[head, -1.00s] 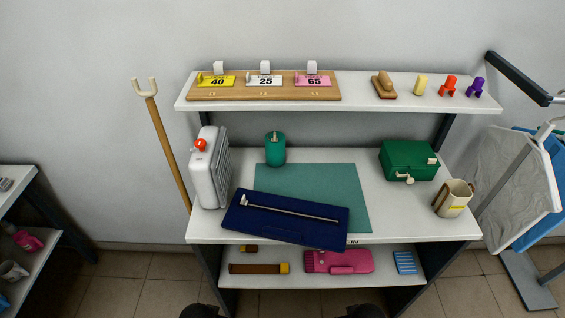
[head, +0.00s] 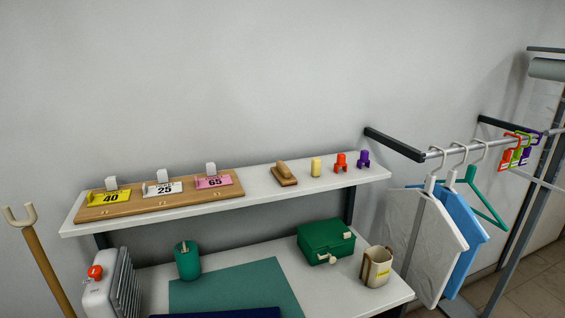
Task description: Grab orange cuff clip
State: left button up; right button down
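The orange cuff clip (head: 340,162) stands upright on the upper shelf (head: 262,190), towards its right end. A yellow piece (head: 316,167) stands to its left and a purple clip (head: 363,159) of like shape stands to its right, each a little apart from it. Nothing covers the orange clip. Neither of my grippers shows in the head view.
A wooden board with number tags (head: 160,207) lies on the left of the shelf; a wooden-handled brush (head: 284,174) lies nearer. Below are a green box (head: 325,241), a beige mug (head: 377,267) and a green canister (head: 187,260). Right, bagged items (head: 432,240) hang from a rail (head: 470,147).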

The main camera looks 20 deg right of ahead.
aim_at(341, 158)
jog(key=l, duration=1.4)
jog(key=i, duration=0.05)
